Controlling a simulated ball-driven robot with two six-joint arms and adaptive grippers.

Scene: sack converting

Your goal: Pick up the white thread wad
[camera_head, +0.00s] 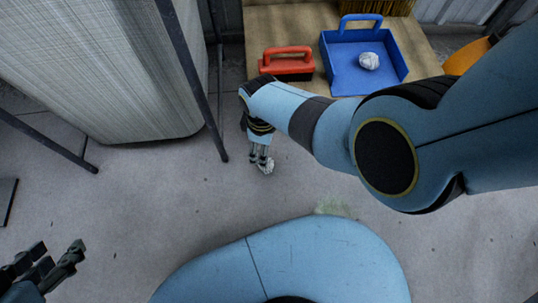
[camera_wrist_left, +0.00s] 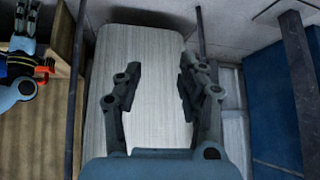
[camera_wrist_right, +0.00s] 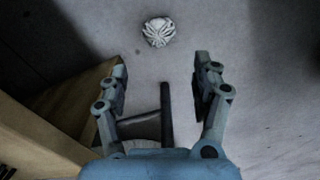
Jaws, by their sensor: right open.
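A white thread wad (camera_wrist_right: 158,31) lies on the grey floor in the right wrist view, ahead of my right gripper (camera_wrist_right: 160,85), whose fingers are apart and empty. In the head view this wad (camera_head: 268,168) shows small at the fingertips of my right gripper (camera_head: 260,158), which points down; whether they touch is unclear there.
The wooden table (camera_head: 435,70) carries a red-handled tool (camera_head: 287,62) and the dustpan. A large pale fabric roll (camera_head: 110,70) with dark frame bars (camera_head: 190,70) stands at left. The floor (camera_head: 150,200) between is mostly clear.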

